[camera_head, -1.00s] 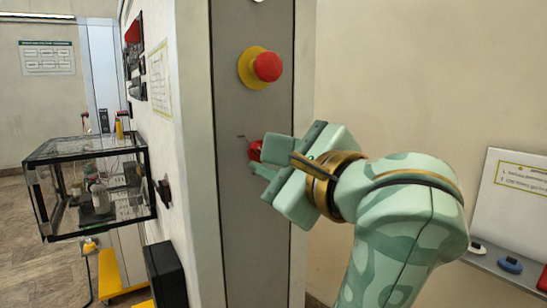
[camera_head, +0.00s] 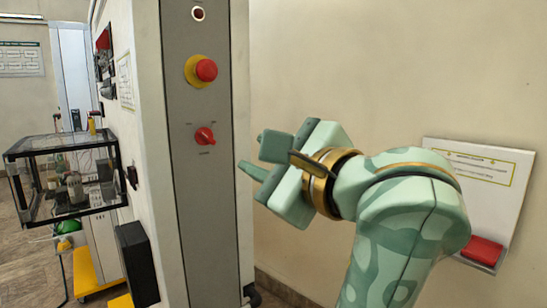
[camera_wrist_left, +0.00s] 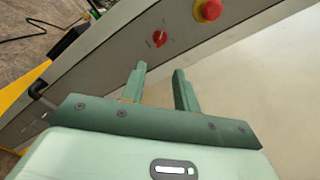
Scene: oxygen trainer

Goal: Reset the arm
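My left gripper (camera_head: 252,153) is open and empty. It is to the right of the grey panel (camera_head: 205,220) in the head view, apart from the red rotary knob (camera_head: 205,136). In the left wrist view its two fingers (camera_wrist_left: 160,70) stand apart with nothing between them. My right gripper is not in view.
A clear box with black edges (camera_head: 62,175) is at the left, beside the column. A black box (camera_head: 137,264) sticks out low on the column's left side. A whiteboard (camera_head: 488,180) with a red item (camera_head: 483,250) on its ledge is at the right wall.

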